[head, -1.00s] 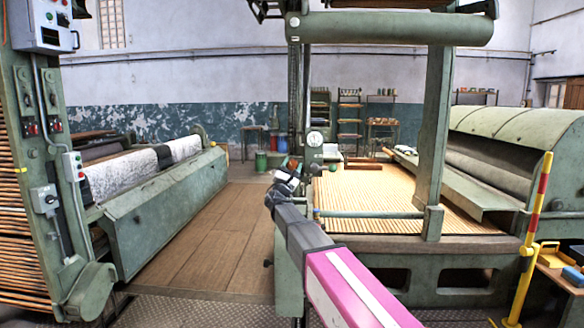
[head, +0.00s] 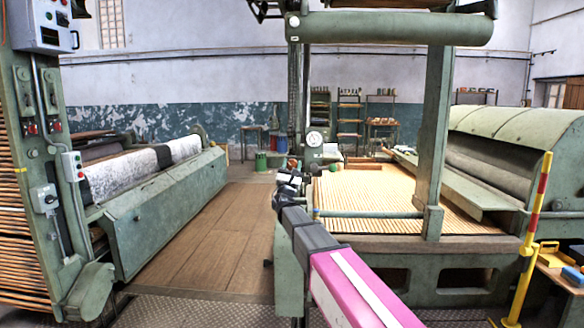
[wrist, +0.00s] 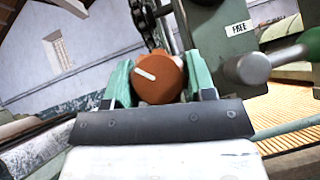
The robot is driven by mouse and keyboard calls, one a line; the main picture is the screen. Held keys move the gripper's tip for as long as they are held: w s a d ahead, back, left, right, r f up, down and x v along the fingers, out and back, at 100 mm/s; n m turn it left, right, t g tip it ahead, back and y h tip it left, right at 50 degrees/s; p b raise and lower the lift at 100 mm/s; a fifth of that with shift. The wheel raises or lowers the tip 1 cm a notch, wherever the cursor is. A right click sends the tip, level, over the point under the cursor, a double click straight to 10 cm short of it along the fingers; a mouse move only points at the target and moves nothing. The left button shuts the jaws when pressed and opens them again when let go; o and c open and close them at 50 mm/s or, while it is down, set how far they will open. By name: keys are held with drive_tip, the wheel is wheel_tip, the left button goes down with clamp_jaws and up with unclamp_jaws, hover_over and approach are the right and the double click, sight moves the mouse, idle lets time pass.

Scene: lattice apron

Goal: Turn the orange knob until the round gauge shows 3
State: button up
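The orange knob (wrist: 160,78) has a white pointer line that slants to the upper left in the wrist view. My gripper (wrist: 160,84) has a teal finger on each side of it, and the knob fills the space between them. The knob's lower part is hidden behind my gripper's dark body. In the head view the knob (head: 292,163) shows small just above my gripper (head: 288,178). The round gauge (head: 314,139) has a white face and sits on the green post above and right of the knob. Its needle is too small to read.
A metal ball joint and a green-handled lever (wrist: 300,45) stand close right of the knob, under a FREE label (wrist: 239,28). The slatted bed (head: 400,205) lies right of the post. A wooden walkway (head: 200,240) is clear to the left, beside a green machine (head: 165,205).

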drive_tip(key=o, duration=0.4)
drive_tip(key=v, duration=1)
drive_tip(key=shift+s+a+f, duration=0.1)
drive_tip(key=shift+s+f, duration=0.15)
drive_tip(key=shift+s, duration=0.05)
drive_tip(key=s+d+f+m+g+h, duration=0.3)
drive_tip(key=s+d+f+m+g, duration=0.1)
drive_tip(key=d+f+m+g, duration=0.75)
drive_tip(key=s+d+f+m+g+h, duration=0.35)
drive_tip(key=d+f+m+g, duration=0.35)
drive_tip(key=d+f, duration=0.55)
drive_tip(key=s+d+f+m+g+y, duration=0.4)
drive_tip(key=s+d+f+m+y, duration=0.15)
drive_tip(key=s+f, duration=0.35)
drive_tip(key=s+a+f+m+g+y, duration=0.1)
drive_tip(key=s+f+m+y, duration=0.1)
drive_tip(key=s, duration=0.1)
drive_tip(key=s+a+f+m+g+y, duration=0.1)
drive_tip(key=s+f+m+y, duration=0.1)
drive_tip(key=s, duration=0.1)
drive_tip(key=s+a+f+m+g+y, duration=0.1)
drive_tip(key=s+a+f+m+y, duration=0.1)
drive_tip(key=s+f+y, duration=0.1)
drive_tip(key=shift+s+a+g, duration=0.1)
drive_tip(key=shift+s+g, duration=0.15)
drive_tip(key=shift+g, duration=0.1)
